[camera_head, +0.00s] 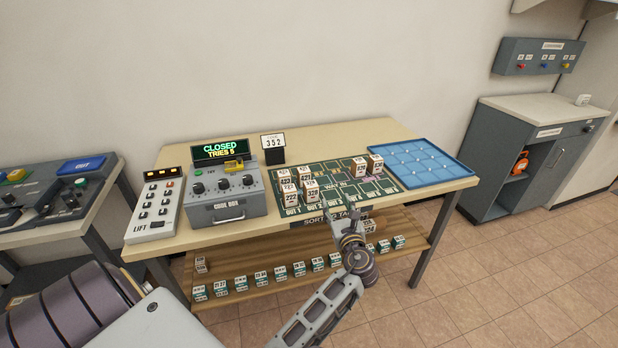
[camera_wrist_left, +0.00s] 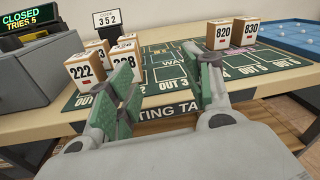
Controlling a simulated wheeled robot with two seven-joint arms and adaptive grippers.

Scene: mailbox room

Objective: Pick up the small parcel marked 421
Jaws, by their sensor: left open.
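Several small white-and-tan parcels with printed numbers stand on the green sorting mat (camera_head: 330,187). A rear parcel (camera_head: 284,176) and its neighbour (camera_head: 304,173) carry labels too small to read surely; either may be 421. In front stand parcel 222 (camera_wrist_left: 86,70) and a parcel reading about 328 (camera_wrist_left: 122,63). In the wrist view, the rear parcels are partly hidden behind these and my finger. My left gripper (camera_head: 351,216) is open and empty at the mat's front edge, its fingers (camera_wrist_left: 165,88) apart. My right gripper is not in view.
Parcels 820 (camera_wrist_left: 217,33) and 830 (camera_wrist_left: 244,31) stand at the mat's right. A blue tray (camera_head: 425,160) lies beyond them. The code box (camera_head: 228,200) stands left of the mat, with a 352 sign (camera_head: 273,146) behind. Several parcels line the lower shelf (camera_head: 240,257).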

